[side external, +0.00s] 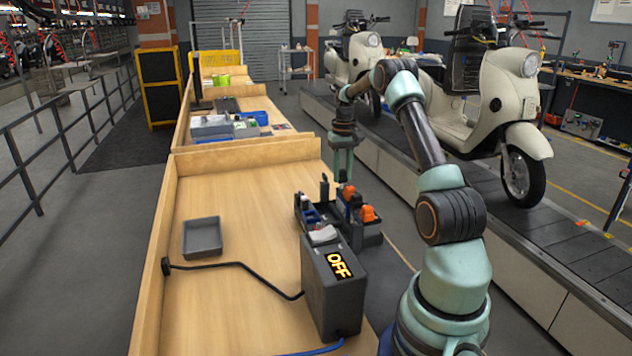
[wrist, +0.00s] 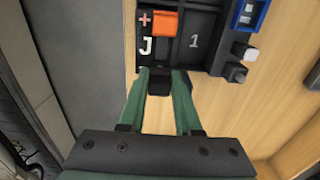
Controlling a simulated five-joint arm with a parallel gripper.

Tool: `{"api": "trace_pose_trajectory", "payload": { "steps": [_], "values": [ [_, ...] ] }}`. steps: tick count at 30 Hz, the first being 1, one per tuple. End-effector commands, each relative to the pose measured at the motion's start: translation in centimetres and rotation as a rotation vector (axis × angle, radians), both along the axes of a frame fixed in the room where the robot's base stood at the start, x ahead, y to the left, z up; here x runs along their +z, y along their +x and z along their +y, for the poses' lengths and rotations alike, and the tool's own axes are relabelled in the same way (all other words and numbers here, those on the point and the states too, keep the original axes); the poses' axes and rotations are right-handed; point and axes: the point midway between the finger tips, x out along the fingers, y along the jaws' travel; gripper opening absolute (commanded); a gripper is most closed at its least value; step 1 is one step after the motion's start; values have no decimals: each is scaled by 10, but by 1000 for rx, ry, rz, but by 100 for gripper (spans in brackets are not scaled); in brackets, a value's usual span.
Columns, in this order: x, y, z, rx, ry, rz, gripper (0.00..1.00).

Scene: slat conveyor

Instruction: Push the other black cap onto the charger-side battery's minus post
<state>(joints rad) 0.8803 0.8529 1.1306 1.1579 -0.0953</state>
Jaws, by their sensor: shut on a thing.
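My gripper (wrist: 160,76) is shut on a small black cap (wrist: 158,86) between its green fingertips. In the side external view my gripper (side external: 343,170) hangs at the far end of the dark battery holder (side external: 372,239). An orange cap (wrist: 165,23) sits beside the plus mark. Two orange caps, one nearer (side external: 368,213) and one farther (side external: 348,191), show in the side external view. I cannot tell which minus post is bare.
A dark charger box (side external: 318,286) with a lit "OFF" display stands at the bench's near end. A black cable (side external: 235,264) crosses the wooden bench (side external: 225,195). An empty grey tray (side external: 202,237) lies at left, with clear bench around it. The conveyor (side external: 555,245) runs at right.

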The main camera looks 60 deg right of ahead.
Motion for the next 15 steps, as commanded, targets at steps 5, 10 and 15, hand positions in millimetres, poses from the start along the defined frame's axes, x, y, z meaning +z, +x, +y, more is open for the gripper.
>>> {"api": "trace_pose_trajectory", "payload": {
  "steps": [5,10,15],
  "values": [
    [-1,0,0,0,0,0,0],
    [-4,0,0,0,1,1,0],
    [-8,0,0,0,1,1,0]
  ]
}}
